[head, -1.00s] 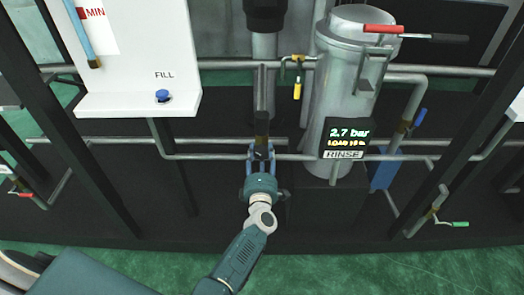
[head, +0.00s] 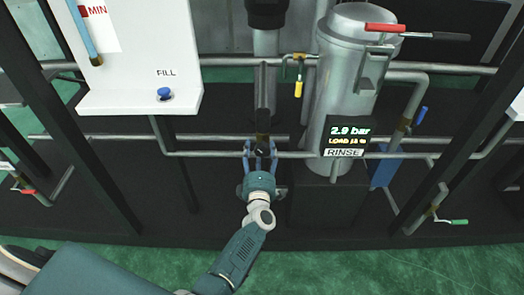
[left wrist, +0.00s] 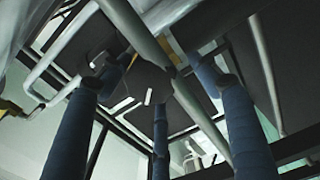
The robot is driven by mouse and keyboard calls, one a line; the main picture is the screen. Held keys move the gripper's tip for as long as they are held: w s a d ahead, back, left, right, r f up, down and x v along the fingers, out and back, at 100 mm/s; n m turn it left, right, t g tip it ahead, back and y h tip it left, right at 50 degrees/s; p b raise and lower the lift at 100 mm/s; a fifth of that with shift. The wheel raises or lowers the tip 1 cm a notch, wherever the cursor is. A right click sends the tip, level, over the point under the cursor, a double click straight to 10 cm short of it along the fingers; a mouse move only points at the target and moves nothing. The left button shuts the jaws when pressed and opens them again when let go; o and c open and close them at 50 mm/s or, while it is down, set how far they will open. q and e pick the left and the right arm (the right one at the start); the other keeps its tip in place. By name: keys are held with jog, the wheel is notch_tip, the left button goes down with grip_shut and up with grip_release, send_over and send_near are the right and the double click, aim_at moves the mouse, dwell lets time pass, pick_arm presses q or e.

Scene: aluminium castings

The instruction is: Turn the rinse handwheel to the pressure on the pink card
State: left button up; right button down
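The rinse display (head: 345,138) on the dark block by the steel vessel reads 2.9 bar, over a RINSE label. My left gripper (head: 260,158) is at the horizontal pipe left of this display, its fingers spread. In the left wrist view, the three blue fingers of my left gripper (left wrist: 158,88) stand apart around a dark round part (left wrist: 150,82) with a small white mark, probably the handwheel. I see no clear finger contact. In the head view the gripper and pipe mostly hide it. No pink card shows. My right gripper is out of view.
The steel vessel (head: 350,75) with a red-handled lever stands right of the gripper. A yellow-handled valve (head: 298,88) hangs behind. The white panel (head: 130,100) with the blue FILL button is at left. Dark frame posts stand on both sides, and pipes cross near the hand.

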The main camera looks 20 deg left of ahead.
pick_arm(q)
jog(key=shift+d+r, duration=0.1)
jog(key=shift+d, duration=0.15)
